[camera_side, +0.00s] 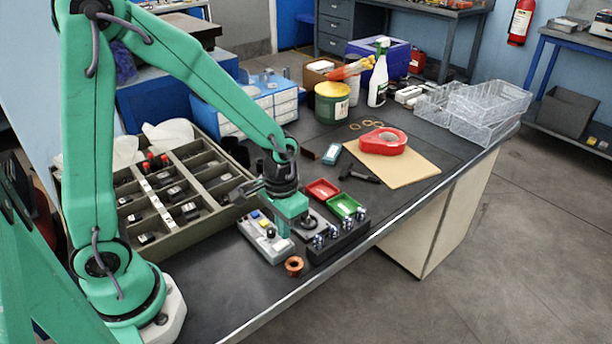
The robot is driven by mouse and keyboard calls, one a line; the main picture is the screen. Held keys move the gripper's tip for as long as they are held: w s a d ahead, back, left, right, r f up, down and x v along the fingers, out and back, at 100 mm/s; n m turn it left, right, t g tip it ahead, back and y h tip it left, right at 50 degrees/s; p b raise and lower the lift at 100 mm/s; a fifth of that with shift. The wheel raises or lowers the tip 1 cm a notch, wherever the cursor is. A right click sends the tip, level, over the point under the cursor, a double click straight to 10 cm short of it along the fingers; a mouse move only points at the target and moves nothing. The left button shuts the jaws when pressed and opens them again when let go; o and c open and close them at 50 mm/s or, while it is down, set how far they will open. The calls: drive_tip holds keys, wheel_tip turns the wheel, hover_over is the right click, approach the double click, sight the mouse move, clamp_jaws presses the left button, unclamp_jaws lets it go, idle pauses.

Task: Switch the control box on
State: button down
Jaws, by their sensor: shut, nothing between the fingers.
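The control box (262,245) is a small light grey box on the dark bench top, with a blue and a yellow part and a black knob (271,232) on its top. My gripper (282,234) is shut and empty. It points down at the right side of the control box, close to the black knob. I cannot tell whether it touches the box. My green gripper part covers some of the box's right and far side. The switch position cannot be made out.
A black rack (345,245) with several metal-topped pieces stands just right. A copper ring (294,265) lies in front. Red (323,188) and green (343,204) trays are behind. A compartment tray (160,242) stands left. The front bench strip is clear.

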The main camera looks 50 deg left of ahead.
drive_tip(key=shift+f, duration=0.95)
idle(1.0)
drive_tip(key=shift+r, duration=3.55)
drive_tip(key=shift+r, duration=0.1)
drive_tip(key=s+a+r+t, duration=0.4)
drive_tip(key=s+r, duration=0.5)
drive_tip(key=r, duration=0.4)
drive_tip(key=shift+s+r+t, duration=0.25)
drive_tip(key=shift+r+t, duration=0.05)
drive_tip(key=shift+t, duration=0.5)
